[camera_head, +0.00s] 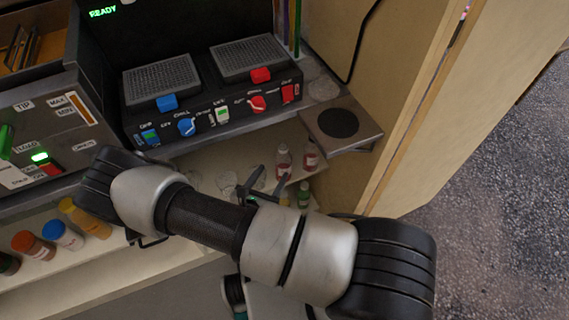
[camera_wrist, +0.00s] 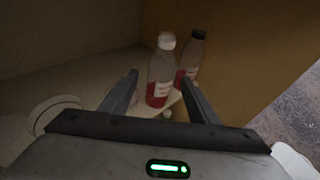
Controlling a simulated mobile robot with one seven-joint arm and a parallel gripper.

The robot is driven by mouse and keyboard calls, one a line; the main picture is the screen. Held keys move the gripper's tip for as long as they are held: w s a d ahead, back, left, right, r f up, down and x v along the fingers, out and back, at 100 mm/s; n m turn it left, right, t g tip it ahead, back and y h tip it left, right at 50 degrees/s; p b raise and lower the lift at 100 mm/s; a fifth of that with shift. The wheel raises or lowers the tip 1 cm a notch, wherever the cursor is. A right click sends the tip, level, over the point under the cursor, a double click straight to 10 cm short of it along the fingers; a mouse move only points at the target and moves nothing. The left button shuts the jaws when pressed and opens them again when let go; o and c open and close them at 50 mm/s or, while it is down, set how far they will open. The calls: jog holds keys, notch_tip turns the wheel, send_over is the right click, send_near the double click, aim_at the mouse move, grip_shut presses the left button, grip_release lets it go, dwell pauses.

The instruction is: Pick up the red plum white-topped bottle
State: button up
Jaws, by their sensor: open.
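The white-topped bottle (camera_head: 283,161) stands upright on the low shelf under the control panel. In the wrist view the bottle (camera_wrist: 160,78) has clear upper walls, a red lower part and a pale label. My gripper (camera_wrist: 158,80) is open, with one finger to each side of the bottle in that picture. The bottle appears beyond the fingertips, and I cannot tell the exact gap. In the head view my gripper (camera_head: 270,182) is just in front of the bottle, partly hidden by my arm.
A dark-capped bottle (camera_wrist: 193,58) stands close behind and right of it, also visible in the head view (camera_head: 311,157). A small green bottle (camera_head: 303,196) is nearer. A wooden side wall (camera_head: 345,185) bounds the right. Clear glass items (camera_head: 228,183) stand left.

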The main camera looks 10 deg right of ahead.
aim_at(279, 163)
jog(key=b+x, duration=0.1)
jog(key=x, duration=0.8)
jog(key=shift+s+b, duration=0.1)
jog(key=shift+b, duration=0.2)
jog(key=shift+f+b+x, duration=0.1)
jog(key=shift+b+x, duration=0.35)
jog(key=shift+x, duration=0.9)
jog(key=shift+f+b+x, duration=0.15)
jog(key=shift+b+x, duration=0.3)
jog(key=shift+x, duration=0.95)
jog(key=shift+s+d+r, duration=0.1)
jog(key=shift+s, duration=0.1)
jog(key=c, duration=0.9)
jog(key=shift+r, duration=0.15)
jog(key=p+v, duration=0.1)
jog(key=v, duration=0.5)
jog(key=f+p+v, duration=0.1)
jog(key=v, duration=0.5)
jog(key=f+p+v, duration=0.1)
jog(key=p+v, duration=0.1)
jog(key=v, duration=0.4)
jog(key=shift+s+a, duration=0.3)
